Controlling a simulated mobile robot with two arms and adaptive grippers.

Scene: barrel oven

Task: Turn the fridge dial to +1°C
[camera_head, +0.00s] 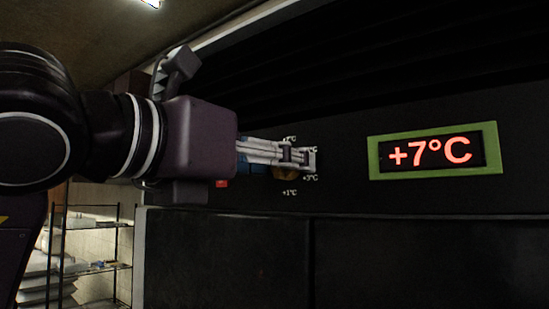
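The fridge dial (287,173) is a small orange-brown knob on the dark front panel, mostly hidden behind my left gripper. Small white temperature labels stand around it, with +3°C at its right and +1°C below it. The green-framed display (433,151) to the right reads +7°C in red. My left gripper (308,158) reaches in from the left, its fingers in front of the dial. I cannot tell whether the fingers touch the dial or how far apart they are. My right gripper is not in view.
The dark fridge panel (345,190) fills the right, with black slats above and dark doors below. A small red part (222,183) shows beneath my gripper. A wire shelf rack (95,245) stands at the lower left.

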